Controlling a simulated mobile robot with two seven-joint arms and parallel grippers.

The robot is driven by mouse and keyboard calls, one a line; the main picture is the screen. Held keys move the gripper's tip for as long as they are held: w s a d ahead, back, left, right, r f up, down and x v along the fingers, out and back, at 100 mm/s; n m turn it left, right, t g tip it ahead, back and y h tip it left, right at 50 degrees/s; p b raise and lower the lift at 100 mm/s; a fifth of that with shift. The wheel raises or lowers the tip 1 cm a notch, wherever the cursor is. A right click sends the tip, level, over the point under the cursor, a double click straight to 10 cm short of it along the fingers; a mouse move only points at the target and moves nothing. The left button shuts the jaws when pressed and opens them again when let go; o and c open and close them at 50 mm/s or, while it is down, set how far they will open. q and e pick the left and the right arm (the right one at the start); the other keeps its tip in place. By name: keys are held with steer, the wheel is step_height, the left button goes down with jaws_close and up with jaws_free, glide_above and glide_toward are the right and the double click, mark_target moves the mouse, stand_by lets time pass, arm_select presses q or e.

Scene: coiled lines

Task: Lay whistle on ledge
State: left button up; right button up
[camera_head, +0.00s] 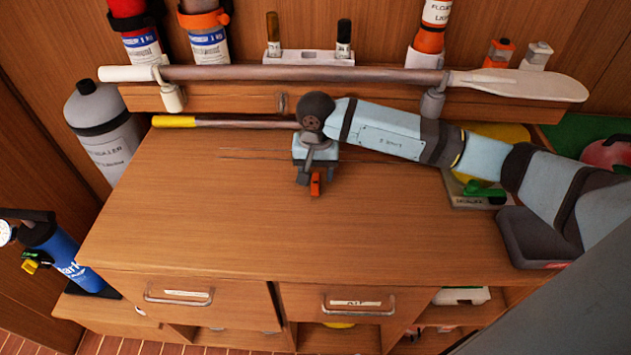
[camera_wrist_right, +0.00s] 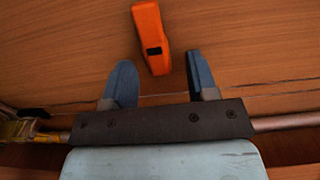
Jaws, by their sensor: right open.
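The orange whistle (camera_head: 316,184) is seen at the wooden cabinet top, near its middle. In the right wrist view the whistle (camera_wrist_right: 152,38) lies beyond the fingertips, roughly in line with the gap between them, and has a dark slot. My right gripper (camera_head: 308,177) points down over the cabinet top, close to the whistle; in the wrist view its fingers (camera_wrist_right: 161,80) are apart with nothing between them. The wooden ledge (camera_head: 220,98) runs along the back wall, behind the paddle. My left gripper is not in view.
A paddle (camera_head: 300,75) is hung across the ledge front. A yellow-ended pole (camera_head: 235,122) lies below it. Bottles and small holders stand along the back. A grey cylinder (camera_head: 100,130) stands left, a dark tray (camera_head: 535,238) right.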

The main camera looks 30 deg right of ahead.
steer(key=shift+f, duration=0.3)
jaws_close()
steer(key=shift+r, duration=0.1)
